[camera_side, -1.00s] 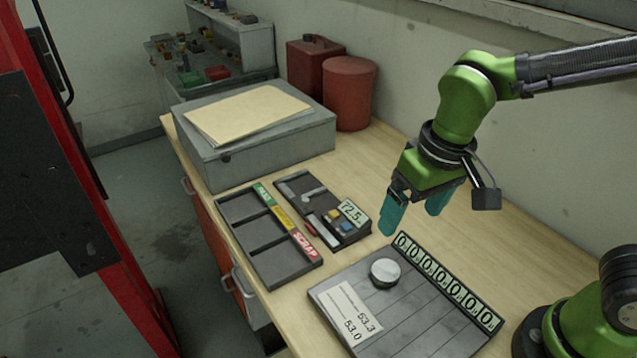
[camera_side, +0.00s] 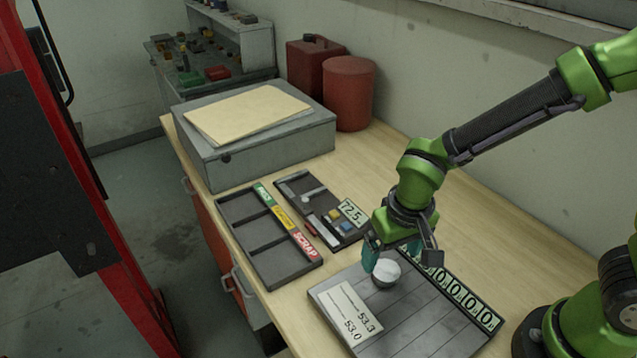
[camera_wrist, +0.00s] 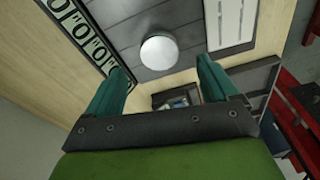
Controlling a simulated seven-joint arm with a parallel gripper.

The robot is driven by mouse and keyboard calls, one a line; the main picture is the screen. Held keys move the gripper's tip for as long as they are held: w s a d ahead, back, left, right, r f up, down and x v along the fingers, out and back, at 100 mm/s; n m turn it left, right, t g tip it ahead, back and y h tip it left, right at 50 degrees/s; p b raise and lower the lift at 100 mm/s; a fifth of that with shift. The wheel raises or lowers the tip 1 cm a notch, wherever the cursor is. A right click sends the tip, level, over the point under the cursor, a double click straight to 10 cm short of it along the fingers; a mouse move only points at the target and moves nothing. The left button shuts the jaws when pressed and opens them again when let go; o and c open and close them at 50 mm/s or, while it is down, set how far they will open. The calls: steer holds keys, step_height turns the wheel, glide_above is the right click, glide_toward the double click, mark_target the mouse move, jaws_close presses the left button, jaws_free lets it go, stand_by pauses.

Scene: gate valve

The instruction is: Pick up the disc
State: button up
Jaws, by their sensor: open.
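The disc (camera_side: 386,272) is round and pale grey-white. It lies on the dark grey slatted board (camera_side: 410,315), near the board's back edge. In the wrist view the disc (camera_wrist: 159,51) shows ahead of the fingertips, between their two lines. My gripper (camera_side: 385,258) is open, with teal fingers, low over the back of the board.
A label strip of zeros (camera_side: 465,298) edges the board, and a card (camera_side: 350,312) reads 53.3 and 53.0. A sorting tray (camera_side: 285,262) with coloured labels and a gauge case (camera_side: 325,215) reading 72.5 stand to the left.

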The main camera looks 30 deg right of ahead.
mark_target(386, 270)
steer(key=f, duration=0.4)
steer(key=shift+w+f, duration=0.25)
steer(key=shift+f, duration=0.1)
steer(key=shift+r, duration=0.1)
steer(key=c, duration=1.4)
